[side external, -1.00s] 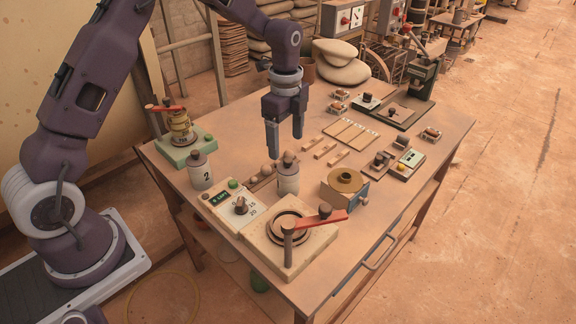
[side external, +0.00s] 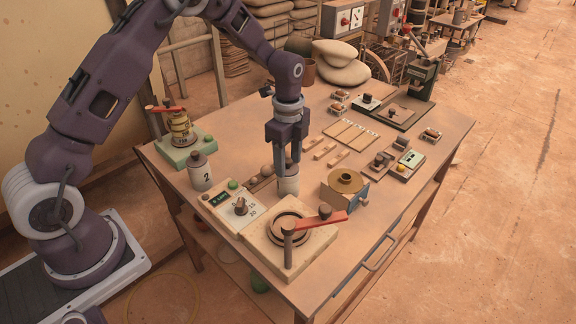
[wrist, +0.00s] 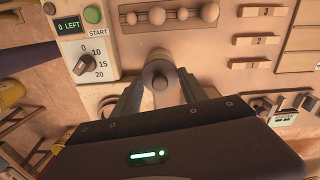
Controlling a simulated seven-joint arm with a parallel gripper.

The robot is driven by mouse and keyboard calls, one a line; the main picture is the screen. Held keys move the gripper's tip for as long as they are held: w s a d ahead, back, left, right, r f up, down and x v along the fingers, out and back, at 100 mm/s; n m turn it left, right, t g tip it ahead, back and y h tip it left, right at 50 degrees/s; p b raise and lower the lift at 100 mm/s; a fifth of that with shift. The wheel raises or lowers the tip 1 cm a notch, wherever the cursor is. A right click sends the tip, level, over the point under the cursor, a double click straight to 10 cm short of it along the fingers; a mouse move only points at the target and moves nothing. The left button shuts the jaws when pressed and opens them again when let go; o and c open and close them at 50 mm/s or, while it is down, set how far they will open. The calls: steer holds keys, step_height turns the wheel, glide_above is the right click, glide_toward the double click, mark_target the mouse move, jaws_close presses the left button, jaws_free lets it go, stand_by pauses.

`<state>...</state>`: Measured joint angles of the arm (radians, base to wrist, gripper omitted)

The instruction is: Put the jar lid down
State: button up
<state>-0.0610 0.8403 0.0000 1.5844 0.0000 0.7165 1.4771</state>
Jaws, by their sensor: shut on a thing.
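My gripper (side external: 288,166) points down over the pale jar (side external: 288,186) near the middle of the table. It is shut on the jar lid, which the fingers mostly hide in the side view. In the wrist view the round grey-brown jar lid (wrist: 158,76) with its knob sits between the two fingers of my gripper (wrist: 160,92). The lid looks to be at the jar's mouth; I cannot tell whether it touches the rim. A second pale jar marked 2 (side external: 200,176), with its grey lid on, stands to the left.
A dial box (side external: 238,208) and a press plate with a red-handled lever (side external: 318,220) stand in front. A blue box with a brass disc (side external: 345,186) is close on the right. The table's (side external: 400,212) right front is clear.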

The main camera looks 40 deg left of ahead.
steer(key=r, duration=0.9)
steer(key=shift+w+a, duration=0.1)
steer(key=shift+w, duration=0.3)
steer(key=w+f, duration=0.3)
steer(key=w, duration=0.2)
glide_toward(313, 174)
step_height(313, 174, down, 6)
steer(key=shift+f, duration=0.25)
steer(key=o, duration=1.3)
steer(key=shift+f, duration=0.1)
steer(key=shift+o, duration=0.2)
